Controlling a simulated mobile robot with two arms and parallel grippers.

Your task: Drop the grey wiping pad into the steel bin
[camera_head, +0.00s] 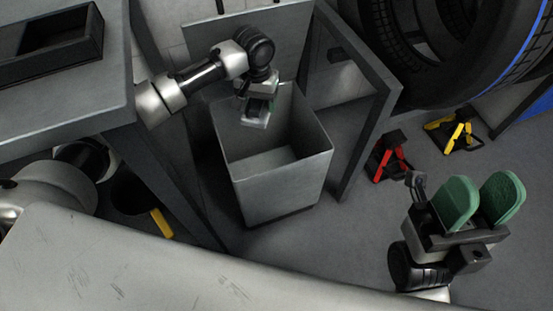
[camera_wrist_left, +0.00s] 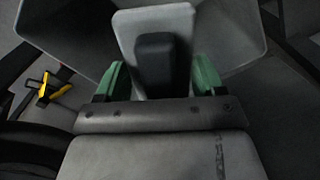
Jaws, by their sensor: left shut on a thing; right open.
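The steel bin (camera_head: 283,192) stands open on the floor in the middle of the head view; the part of its inside that shows looks empty. My left gripper (camera_head: 259,106) is above the back part of the bin's opening. It is shut on the grey wiping pad (camera_head: 255,123). In the left wrist view the green fingers close on the dark block of the pad (camera_wrist_left: 155,18), with the bin (camera_wrist_left: 236,42) behind it. My right gripper (camera_head: 478,202) is open and empty at the lower right, well away from the bin.
A grey table (camera_head: 75,105) with a dark tray (camera_head: 48,42) is at the upper left. A grey frame leg (camera_head: 366,135) stands right of the bin. Red (camera_head: 389,158) and yellow (camera_head: 455,131) stands are on the floor near a large tyre (camera_head: 440,50).

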